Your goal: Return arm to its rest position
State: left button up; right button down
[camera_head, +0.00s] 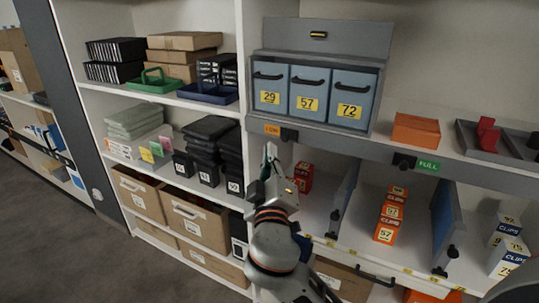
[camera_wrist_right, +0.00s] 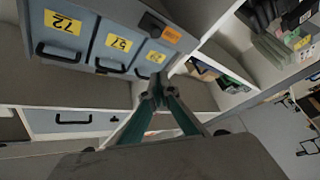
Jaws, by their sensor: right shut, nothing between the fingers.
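My right gripper (camera_head: 268,155) is raised in front of the shelf unit, near the upright between the left and right bays. Its arm comes up from the bottom middle of the head view. In the right wrist view the two green fingers (camera_wrist_right: 159,88) meet at their tips with nothing between them. It is below and left of the blue drawers in the head view. My left gripper does not show.
Blue drawers (camera_head: 308,93) marked 29, 57 and 72 stand above a ledge with LOW and FULL tags. Small orange cartons (camera_head: 389,218) stand in a lower compartment. Black bins (camera_head: 207,150) and brown boxes (camera_head: 195,218) fill the left bay. Open floor (camera_head: 60,240) lies at left.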

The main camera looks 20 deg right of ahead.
jog(key=shift+f, duration=0.15)
dwell(0.4)
jog(key=s+a+f+n+g+y, duration=0.1)
jog(key=s+a+f+g+y, duration=0.15)
jog(key=f, duration=1.05)
jog(key=s+a+f+n+g+y, duration=0.15)
jog(key=f+y, duration=0.25)
jog(key=f, duration=0.9)
jog(key=s+f+m+g+y, duration=0.3)
jog(key=s+f+g+y, duration=0.1)
jog(key=s+f, duration=1.6)
jog(key=shift+s+d, duration=0.35)
jog(key=shift+s, duration=0.05)
